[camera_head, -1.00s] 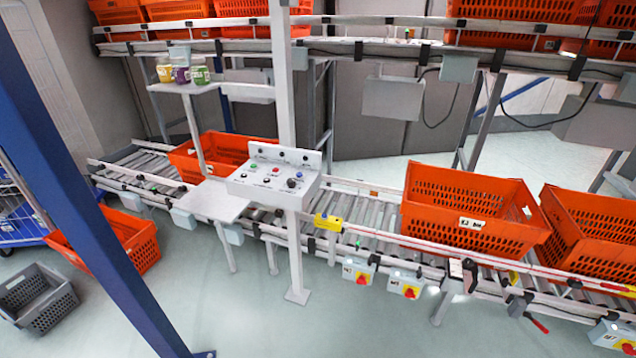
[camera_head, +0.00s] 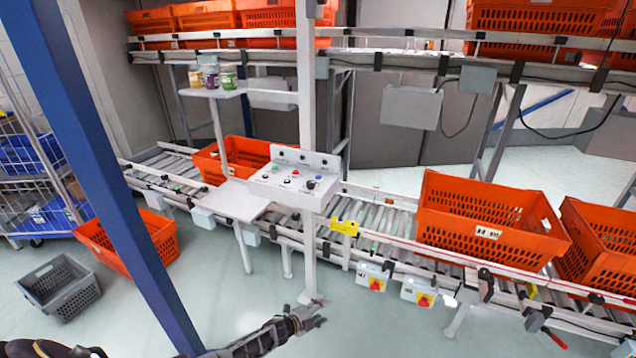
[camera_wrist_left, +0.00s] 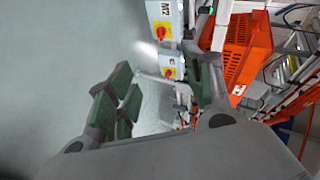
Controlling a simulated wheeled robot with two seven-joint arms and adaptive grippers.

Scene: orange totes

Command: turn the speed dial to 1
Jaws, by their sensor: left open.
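The white control panel (camera_head: 262,182) stands on a grey post in the head view, with small coloured buttons and knobs on its sloped face. A larger dark knob (camera_head: 311,184) sits at its right side. The labels are too small to read, so I cannot tell which knob is the speed dial or its setting. My left gripper (camera_head: 318,315) is low in front of the post's foot, well below the panel and apart from it. In the left wrist view its green-padded fingers (camera_wrist_left: 165,92) are spread with nothing between them. My right gripper is not in view.
A blue post (camera_head: 112,190) crosses the left side. A small white shelf (camera_head: 235,203) juts out left of the panel. The roller conveyor (camera_head: 385,217) carries orange totes (camera_head: 480,228). A grey crate (camera_head: 60,290) stands on the floor at left. The floor in front is clear.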

